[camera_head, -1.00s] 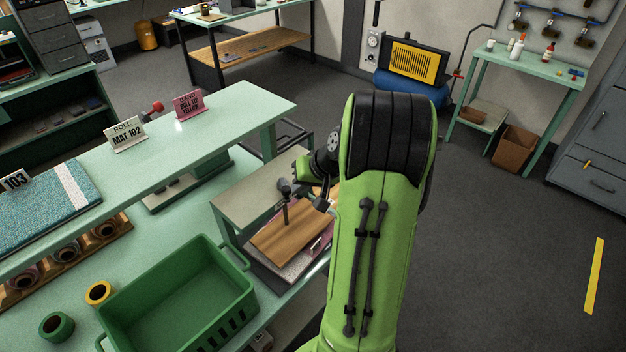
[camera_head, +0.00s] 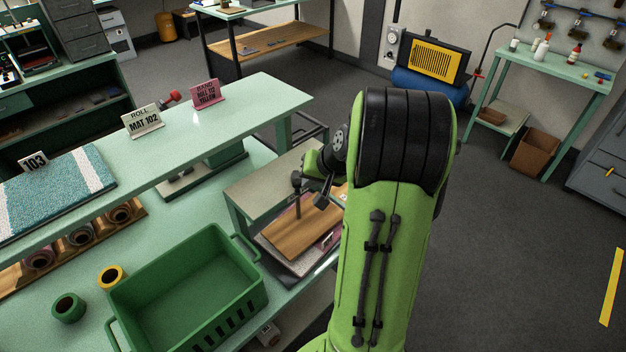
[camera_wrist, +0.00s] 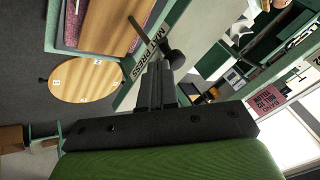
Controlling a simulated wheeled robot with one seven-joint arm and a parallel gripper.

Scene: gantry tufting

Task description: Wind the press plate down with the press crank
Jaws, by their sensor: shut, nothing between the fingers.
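The mat press stands at the right end of the green bench. Its wooden press plate (camera_head: 297,234) lies low under the beige-green top beam (camera_head: 262,188). The dark press crank (camera_head: 297,181) sits above the plate, on top of a thin upright rod. In the wrist view the crank's round knob (camera_wrist: 175,59) is close by the fingertips; I cannot tell if they touch. The "MAT PRESS" label shows beside it. My gripper (camera_head: 325,192) is shut and empty, just right of the crank in the head view; its dark fingers also show in the wrist view (camera_wrist: 157,84). My arm hides the press's right side.
A green crate (camera_head: 190,290) stands on the bench at front left. A raised green shelf (camera_head: 215,130) with signs and a mat runs behind it. A round wooden top (camera_wrist: 86,80) shows in the wrist view. Open floor lies right of my arm.

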